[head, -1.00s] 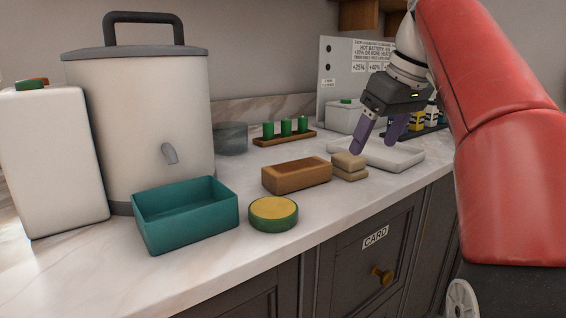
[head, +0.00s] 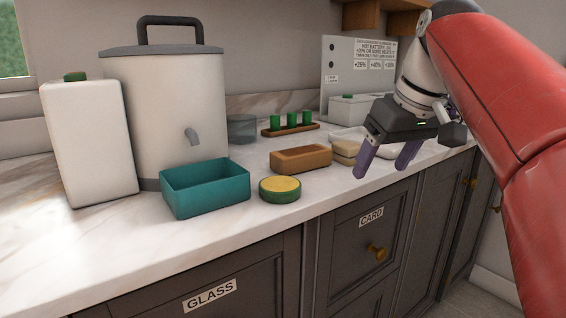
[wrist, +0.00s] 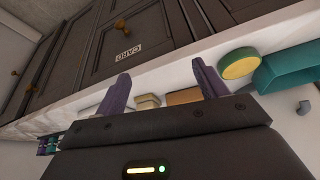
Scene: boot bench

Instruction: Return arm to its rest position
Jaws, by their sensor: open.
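My red arm (head: 500,90) comes in from the right in the head view. A white tray (head: 346,134) is partly hidden behind my gripper.
On the counter (head: 110,235) stand a teal box (head: 205,188), a round yellow-and-green tin (head: 280,189), a large lidded container (head: 170,110), a white canister (head: 90,145) and a rack with green pegs (head: 291,124). Cabinets labelled GLASS (head: 210,295) and CARD (head: 371,217) are below.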

